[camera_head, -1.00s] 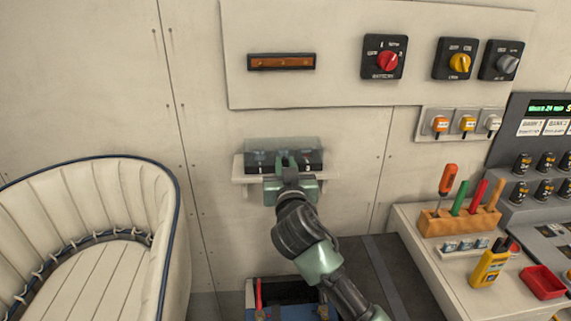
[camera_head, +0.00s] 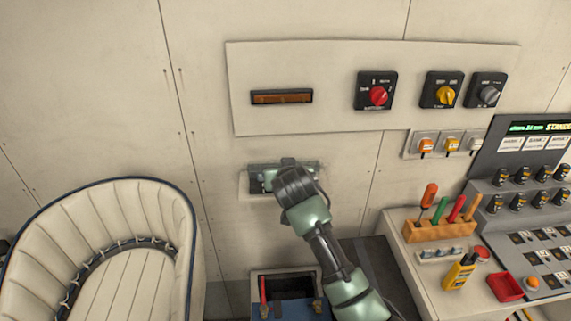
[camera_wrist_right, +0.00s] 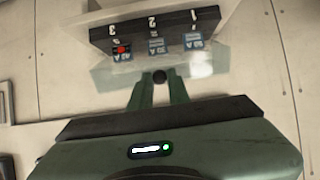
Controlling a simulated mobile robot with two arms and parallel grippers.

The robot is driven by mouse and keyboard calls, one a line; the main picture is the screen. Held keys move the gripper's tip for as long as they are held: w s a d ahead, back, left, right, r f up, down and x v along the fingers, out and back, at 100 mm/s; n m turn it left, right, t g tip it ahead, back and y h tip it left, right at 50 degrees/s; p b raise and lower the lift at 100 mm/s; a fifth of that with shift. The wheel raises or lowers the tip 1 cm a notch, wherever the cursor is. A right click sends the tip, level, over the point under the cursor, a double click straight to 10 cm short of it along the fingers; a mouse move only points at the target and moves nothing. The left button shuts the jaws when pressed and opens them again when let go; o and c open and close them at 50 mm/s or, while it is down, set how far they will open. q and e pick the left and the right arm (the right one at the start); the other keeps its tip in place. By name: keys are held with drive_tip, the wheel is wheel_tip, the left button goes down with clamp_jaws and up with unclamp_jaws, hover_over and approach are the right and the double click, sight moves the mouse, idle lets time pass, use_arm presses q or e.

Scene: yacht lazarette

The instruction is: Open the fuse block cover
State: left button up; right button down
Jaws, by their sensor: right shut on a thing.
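The fuse block (camera_head: 252,187) sits on the light wall below the long panel in the head view, mostly hidden behind my right wrist. In the right wrist view the fuse block (camera_wrist_right: 150,33) appears as a dark strip numbered 1, 2 and 3, with blue-labelled fuses and one red spot. Its clear cover (camera_wrist_right: 113,78) reaches from the block towards my gripper; its exact angle is hard to tell. My right gripper (camera_wrist_right: 159,83) is shut on the small black knob (camera_wrist_right: 160,75) at the cover's edge. My left gripper is not in view.
A cushioned seat (camera_head: 100,215) stands at the left. At the right, a counter holds a wooden tool rack (camera_head: 440,231), a yellow meter (camera_head: 459,273) and a red tray (camera_head: 506,287). Rotary switches (camera_head: 376,93) are on the panel above.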

drive_tip(key=shift+w+r+g+p, duration=0.25)
drive_tip(key=shift+r+g+p, duration=0.25)
drive_tip(key=shift+r, duration=0.05)
drive_tip(key=c, duration=1.4)
unclamp_jaws()
drive_tip(key=shift+o, duration=0.2)
drive_tip(key=b+v, duration=0.3)
drive_tip(key=v, duration=0.4)
drive_tip(key=shift+s+r, duration=0.25)
drive_tip(key=shift+s, duration=0.05)
